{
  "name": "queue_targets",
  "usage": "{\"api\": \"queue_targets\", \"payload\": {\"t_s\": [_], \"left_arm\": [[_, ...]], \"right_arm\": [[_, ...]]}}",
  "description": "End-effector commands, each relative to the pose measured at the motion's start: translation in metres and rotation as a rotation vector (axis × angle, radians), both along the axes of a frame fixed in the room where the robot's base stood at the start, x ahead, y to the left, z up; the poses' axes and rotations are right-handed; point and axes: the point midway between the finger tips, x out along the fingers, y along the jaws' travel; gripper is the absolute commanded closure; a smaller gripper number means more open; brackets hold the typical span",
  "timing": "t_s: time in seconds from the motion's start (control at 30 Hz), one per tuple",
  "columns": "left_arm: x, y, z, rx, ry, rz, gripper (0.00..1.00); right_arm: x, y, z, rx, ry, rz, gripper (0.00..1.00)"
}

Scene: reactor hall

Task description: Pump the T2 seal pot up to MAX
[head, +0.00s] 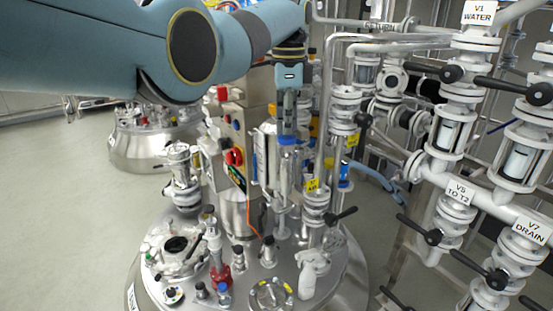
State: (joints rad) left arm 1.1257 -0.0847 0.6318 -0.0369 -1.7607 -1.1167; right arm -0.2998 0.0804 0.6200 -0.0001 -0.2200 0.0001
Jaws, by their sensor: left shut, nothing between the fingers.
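My left arm comes in from the left across the top, and my left gripper (288,130) points down, shut and empty, over the vessel's fittings. A blue cap or knob (289,141) shows just below its fingertips; I cannot tell if they touch. Under it stands a slim upright cylinder (284,180), which may be the T2 seal pot or its pump; its level and any MAX mark are too small to read. My right gripper is not in view.
A control box with a red knob (234,156) stands left of the gripper. Pipes and black-handled valves, labelled V1 WATER (478,13), V5 TO T2 (459,193) and V7 DRAIN (529,231), crowd the right. Open floor lies left.

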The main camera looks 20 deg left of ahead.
Motion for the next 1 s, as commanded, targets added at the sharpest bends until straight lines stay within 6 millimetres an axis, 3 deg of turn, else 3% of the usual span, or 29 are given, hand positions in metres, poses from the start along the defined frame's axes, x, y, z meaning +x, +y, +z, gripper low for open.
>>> {"api": "queue_targets", "payload": {"t_s": [0.6,1.0], "left_arm": [[0.0,0.0,-0.033,0.0,0.001,0.0,1.0],[0.0,0.0,-0.018,0.0,0.001,0.0,1.0]], "right_arm": [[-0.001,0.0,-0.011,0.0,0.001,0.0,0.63],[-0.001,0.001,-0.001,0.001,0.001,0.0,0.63]]}}
